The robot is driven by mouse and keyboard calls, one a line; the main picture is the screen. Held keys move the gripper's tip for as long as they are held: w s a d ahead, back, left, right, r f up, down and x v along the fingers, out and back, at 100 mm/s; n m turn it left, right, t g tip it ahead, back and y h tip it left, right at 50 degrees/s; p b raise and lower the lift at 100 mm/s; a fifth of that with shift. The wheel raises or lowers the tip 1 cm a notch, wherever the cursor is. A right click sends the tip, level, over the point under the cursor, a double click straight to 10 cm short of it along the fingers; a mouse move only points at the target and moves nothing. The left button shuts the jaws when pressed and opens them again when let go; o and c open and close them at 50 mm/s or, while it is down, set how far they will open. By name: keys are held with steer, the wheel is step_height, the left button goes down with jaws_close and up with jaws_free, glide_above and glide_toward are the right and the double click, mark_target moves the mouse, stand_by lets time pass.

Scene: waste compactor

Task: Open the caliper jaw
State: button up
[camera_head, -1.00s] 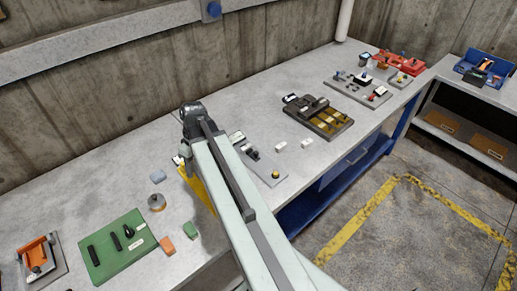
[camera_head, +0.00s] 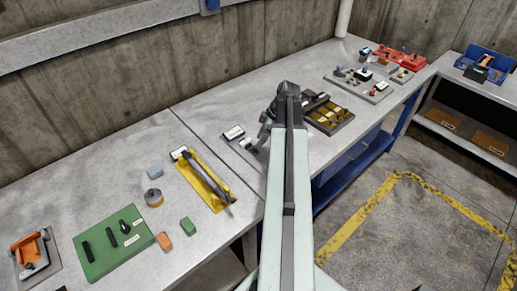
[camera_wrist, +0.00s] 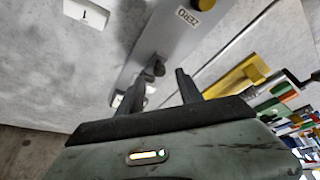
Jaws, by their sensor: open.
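A grey fixture plate (camera_wrist: 165,40) in the wrist view carries a ZERO label (camera_wrist: 187,17), a yellow button (camera_wrist: 207,8) and a small dark knob (camera_wrist: 155,69). It looks like the caliper fixture, but I cannot make out its jaw surely. The plate's left end also shows in the head view (camera_head: 232,139); my arm hides the rest. My gripper (camera_wrist: 161,86) is open, with its two dark fingers apart over the plate and the knob just beyond and between the tips. Whether they touch it I cannot tell. In the head view my gripper (camera_head: 266,128) is over this plate.
A yellow tray with a long tool (camera_head: 195,182) lies left of the plate. A brown tray (camera_head: 333,127) lies behind my arm to the right. A green board (camera_head: 97,258) and small blocks lie at the left. A white block (camera_wrist: 85,12) shows in the wrist view.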

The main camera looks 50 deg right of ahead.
steer(key=b+x, duration=0.2)
steer(key=x, duration=0.2)
steer(key=shift+r, duration=0.15)
jaws_close()
stand_by(1.1)
